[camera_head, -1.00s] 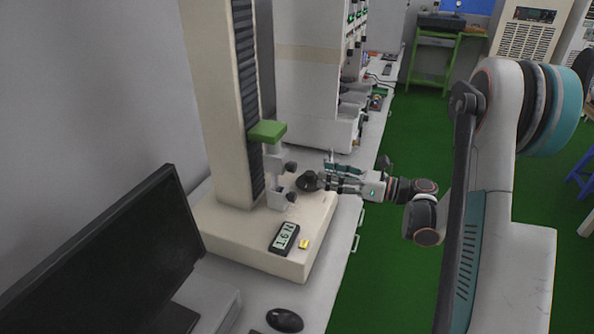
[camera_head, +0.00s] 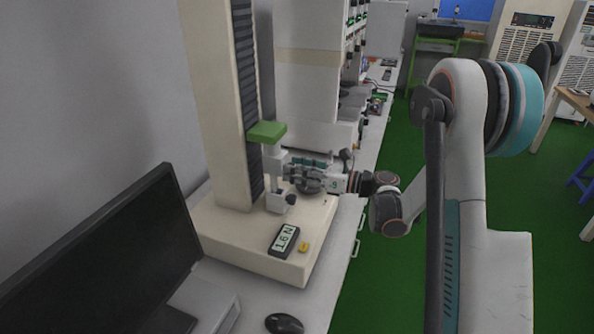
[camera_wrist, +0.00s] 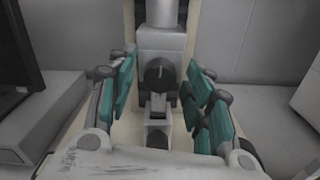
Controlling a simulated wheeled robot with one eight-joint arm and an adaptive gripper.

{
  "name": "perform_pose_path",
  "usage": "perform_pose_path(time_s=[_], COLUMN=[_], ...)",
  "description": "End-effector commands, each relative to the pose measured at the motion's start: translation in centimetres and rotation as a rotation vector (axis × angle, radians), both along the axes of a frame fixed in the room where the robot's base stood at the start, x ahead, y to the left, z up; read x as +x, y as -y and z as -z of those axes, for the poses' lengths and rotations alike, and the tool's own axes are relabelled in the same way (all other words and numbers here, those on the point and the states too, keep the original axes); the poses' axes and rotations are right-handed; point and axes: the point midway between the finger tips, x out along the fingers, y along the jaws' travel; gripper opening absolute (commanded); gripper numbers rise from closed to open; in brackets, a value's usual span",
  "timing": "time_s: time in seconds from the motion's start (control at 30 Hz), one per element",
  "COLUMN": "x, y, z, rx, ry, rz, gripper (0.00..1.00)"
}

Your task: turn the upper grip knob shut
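The upper grip (camera_wrist: 165,42) hangs under the green crosshead (camera_head: 267,132) of the testing machine. Its dark round knob (camera_wrist: 160,75) faces my wrist camera, with a lighter pointer mark upright on it. In the head view this knob is hidden by my fingers. My gripper (camera_head: 290,170) is at the height of the upper grip, coming from the right. In the wrist view its teal-padded fingers (camera_wrist: 163,92) are spread wide, one on each side of the knob, with gaps on both sides. The lower grip (camera_head: 275,202) with its dark knob (camera_head: 291,200) stands below.
The machine's base (camera_head: 240,245) carries a display reading 1.6 N (camera_head: 284,241) and a yellow button (camera_head: 304,247). A monitor (camera_head: 100,260) stands at the left. A mouse (camera_head: 284,323) lies in front. Equipment stands behind the column along the bench.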

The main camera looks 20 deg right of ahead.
Motion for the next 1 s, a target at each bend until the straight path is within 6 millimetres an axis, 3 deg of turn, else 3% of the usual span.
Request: perform_pose_path(time_s=[0.03,0.17,0.57,1.0], x=[-0.01,0.00,-0.01,0.05], y=[0.01,0.01,0.01,0.00], z=[0.00,0.01,0.05,0.11], rx=[0.000,0.000,0.025,0.215], ry=[0.000,0.000,-0.034,-0.295], rz=[0.000,0.000,0.000,0.000], gripper=[0.32,0.03,0.03,0.03])
